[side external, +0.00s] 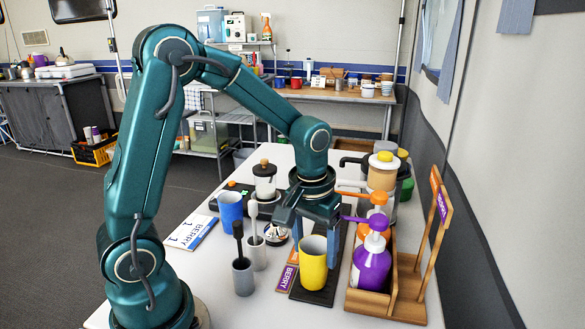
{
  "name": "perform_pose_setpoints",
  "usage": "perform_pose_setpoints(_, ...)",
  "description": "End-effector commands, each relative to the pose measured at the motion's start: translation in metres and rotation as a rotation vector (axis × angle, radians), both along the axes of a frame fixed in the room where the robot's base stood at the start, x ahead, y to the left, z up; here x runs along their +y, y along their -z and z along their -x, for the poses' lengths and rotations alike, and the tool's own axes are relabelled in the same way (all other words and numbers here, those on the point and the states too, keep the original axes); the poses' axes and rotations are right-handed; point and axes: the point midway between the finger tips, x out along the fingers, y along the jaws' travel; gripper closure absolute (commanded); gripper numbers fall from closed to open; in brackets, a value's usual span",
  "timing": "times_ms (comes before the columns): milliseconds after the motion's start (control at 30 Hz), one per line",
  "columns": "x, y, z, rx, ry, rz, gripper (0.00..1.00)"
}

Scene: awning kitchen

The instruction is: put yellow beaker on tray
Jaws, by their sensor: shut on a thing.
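The yellow beaker (313,265) is upright at the front middle of the white table, open end up. It is over the near end of a long dark slatted tray (318,296). From this angle I cannot tell whether its base touches the tray. My gripper (319,240) points down and is shut on the beaker. Its blue fingers are at the beaker's upper part, and the contact is partly hidden by the beaker.
A wooden caddy (383,304) with a purple pump bottle (371,265) stands close right of the tray. A glass jar (264,180) stands behind.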

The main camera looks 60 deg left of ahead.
Motion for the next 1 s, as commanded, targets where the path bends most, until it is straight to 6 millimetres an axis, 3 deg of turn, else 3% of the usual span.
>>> perform_pose_setpoints(300, 0.000, 0.003, 0.000, 0.002, 0.000, 0.000, 0.87)
perform_pose_setpoints(333, 0.000, 0.003, 0.000, 0.002, 0.000, 0.000, 0.26)
perform_pose_setpoints(400, 0.000, 0.003, 0.000, 0.002, 0.000, 0.000, 0.00)
perform_pose_setpoints(767, 0.000, -0.004, 0.000, -0.003, 0.001, 0.000, 0.00)
perform_pose_setpoints(1000, -0.002, -0.047, 0.003, -0.010, 0.001, -0.002, 0.00)
